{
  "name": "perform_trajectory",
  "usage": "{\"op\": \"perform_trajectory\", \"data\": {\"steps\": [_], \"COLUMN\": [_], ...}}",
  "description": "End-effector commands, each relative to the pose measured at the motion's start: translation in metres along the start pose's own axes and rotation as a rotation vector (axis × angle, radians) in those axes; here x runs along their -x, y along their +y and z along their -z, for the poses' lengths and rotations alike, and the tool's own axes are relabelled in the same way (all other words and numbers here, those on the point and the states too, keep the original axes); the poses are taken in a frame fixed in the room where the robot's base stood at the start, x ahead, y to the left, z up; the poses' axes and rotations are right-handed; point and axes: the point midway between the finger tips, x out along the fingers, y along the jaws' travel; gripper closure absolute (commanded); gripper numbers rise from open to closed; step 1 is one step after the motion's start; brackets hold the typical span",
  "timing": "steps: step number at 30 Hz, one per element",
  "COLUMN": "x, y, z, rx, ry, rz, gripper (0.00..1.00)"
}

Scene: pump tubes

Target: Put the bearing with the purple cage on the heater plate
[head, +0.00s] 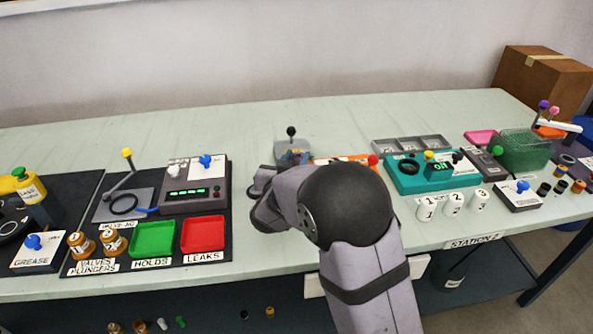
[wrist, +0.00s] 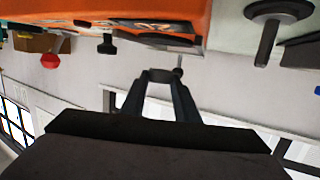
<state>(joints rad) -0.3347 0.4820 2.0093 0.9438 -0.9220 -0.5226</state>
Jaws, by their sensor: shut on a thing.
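My gripper (wrist: 161,78) points away in the wrist view. Its two dark fingers are nearly together, closed on a small dark grey thing between the tips. Too little of that thing shows to tell whether it is a bearing or what colour its cage is. In the head view my arm bends left, and its wrist covers the bench beside a grey-blue device (head: 290,151) with a black-knobbed lever. My fingers are not clear there. No purple-caged bearing can be made out for certain. I cannot tell which surface is the heater plate.
An orange device (head: 345,159) with a red knob lies behind my arm; an orange body (wrist: 110,14) fills the wrist view's top. Left stand green (head: 153,240) and red (head: 203,234) trays. Right is a teal device (head: 432,172) with white cups (head: 453,203).

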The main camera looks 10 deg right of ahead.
Motion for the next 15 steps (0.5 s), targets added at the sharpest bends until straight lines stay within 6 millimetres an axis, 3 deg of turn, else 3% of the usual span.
{"op": "perform_trajectory", "data": {"steps": [9, 15], "x": [-0.006, -0.007], "y": [0.000, 0.000], "z": [-0.031, -0.036], "rx": [0.003, 0.000], "ry": [-0.003, 0.000], "rz": [0.000, 0.000], "gripper": [0.95, 0.95]}}
